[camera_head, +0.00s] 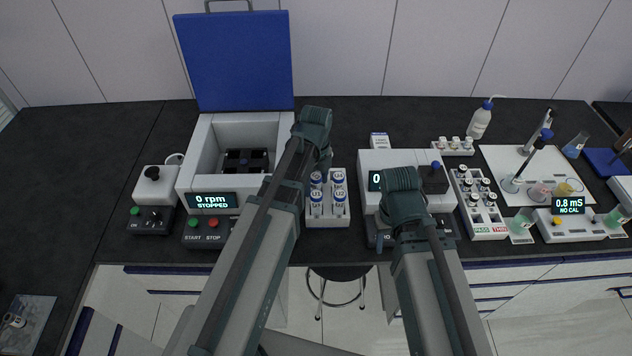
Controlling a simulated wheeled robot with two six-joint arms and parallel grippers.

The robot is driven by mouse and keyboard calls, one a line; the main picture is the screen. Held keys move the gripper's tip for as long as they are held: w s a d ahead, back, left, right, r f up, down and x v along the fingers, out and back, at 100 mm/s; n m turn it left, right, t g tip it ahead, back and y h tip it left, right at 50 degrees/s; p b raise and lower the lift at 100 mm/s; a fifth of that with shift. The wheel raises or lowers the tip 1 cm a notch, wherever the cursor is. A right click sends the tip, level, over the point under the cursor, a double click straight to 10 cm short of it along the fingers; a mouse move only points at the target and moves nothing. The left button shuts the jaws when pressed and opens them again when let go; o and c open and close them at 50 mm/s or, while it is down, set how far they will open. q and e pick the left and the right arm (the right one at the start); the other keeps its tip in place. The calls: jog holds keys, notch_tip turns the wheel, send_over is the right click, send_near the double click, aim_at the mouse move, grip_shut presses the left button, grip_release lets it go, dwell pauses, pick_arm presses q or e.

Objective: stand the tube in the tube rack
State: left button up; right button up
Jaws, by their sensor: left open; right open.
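A white tube rack (328,219) stands at the bench's front, between the centrifuge and a white instrument. Several blue-capped tubes (339,197) stand upright in it, with labels such as U1, U2 and U4. I cannot tell which tube is the task's. No tube shows held in a gripper. My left gripper (325,160) is open, above and behind the rack's left side; its fingers are mostly hidden by its wrist. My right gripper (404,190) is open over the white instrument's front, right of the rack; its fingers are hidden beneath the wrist.
The centrifuge (202,150) has its blue lid (234,62) raised and reads 0 rpm STOPPED. A white instrument (378,163) stands right of the rack. A vial rack (487,225), probe stand and meter (570,226) fill the right side.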

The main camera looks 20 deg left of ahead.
pick_arm(q)
notch_tip(320, 180, up, 11)
jog(key=p, duration=1)
jog(key=shift+r+p, duration=0.15)
jog(key=shift+p, duration=0.2)
jog(key=shift+s+d+n, duration=0.3)
jog(key=s+d+n+y, duration=0.1)
jog(key=s+d+n, duration=0.9)
jog(key=n, duration=0.9)
jog(key=shift+s, duration=1.85)
notch_tip(320, 180, down, 6)
jog(key=b, duration=0.5)
jog(key=shift+r+b, duration=0.2)
jog(key=shift+b, duration=0.2)
